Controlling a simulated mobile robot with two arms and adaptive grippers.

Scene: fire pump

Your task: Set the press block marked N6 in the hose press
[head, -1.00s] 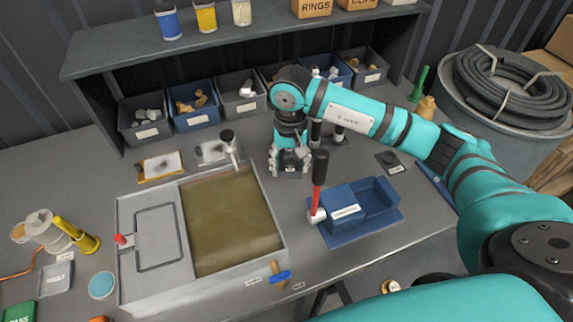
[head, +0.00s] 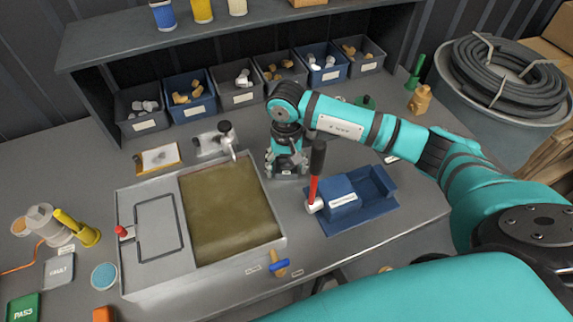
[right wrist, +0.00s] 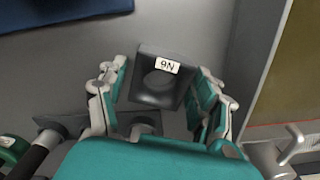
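In the right wrist view a dark grey block (right wrist: 161,88) with a round hollow carries a white label that reads N6 upside down. My right gripper (right wrist: 160,98) has its fingers apart on both sides of this block, with a gap at the left; contact at the right is unclear. In the head view my right gripper (head: 287,172) points down at the bench between the tank and the blue device. There the block is mostly hidden by the fingers. A blue device (head: 376,186) with a red, black-gripped lever (head: 315,172) looks like the hose press. My left gripper is out of view.
A grey tank (head: 273,240) with murky water stands left of my right gripper. Labelled bins (head: 240,97) line the back under a shelf (head: 110,55). A coiled hose (head: 505,75) lies on a drum beyond the bench.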

